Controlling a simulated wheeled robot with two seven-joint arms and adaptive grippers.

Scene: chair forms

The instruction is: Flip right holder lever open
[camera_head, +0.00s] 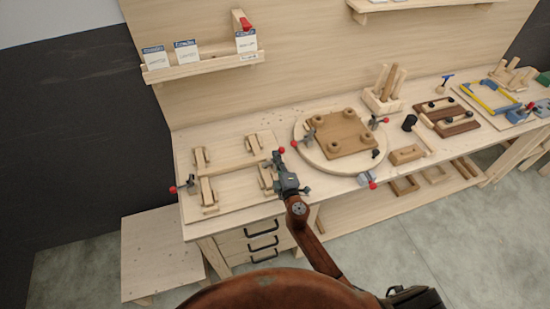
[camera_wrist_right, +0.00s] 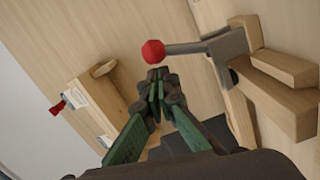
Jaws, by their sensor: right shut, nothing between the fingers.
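My right gripper (camera_head: 279,158) is over the right end of the wooden frame jig on the left part of the bench. In the right wrist view its fingers (camera_wrist_right: 158,78) are shut and empty. A red ball knob (camera_wrist_right: 153,51) shows just beyond the fingertips; I cannot tell whether they touch it. The knob sits on a grey lever (camera_wrist_right: 185,47) that runs to a grey bracket (camera_wrist_right: 228,45) on a wooden block. In the head view the red knob (camera_head: 281,150) shows beside the fingertips, and my gripper partly hides the right holder (camera_head: 266,177). My left gripper is not in view.
A round board (camera_head: 310,156) with a brown plate and red-knobbed clamps lies right of the jig. Another red-knobbed clamp (camera_head: 187,186) is at the jig's left side. A shelf with cards (camera_head: 205,66) hangs on the back panel. Tools and blocks fill the bench's right.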

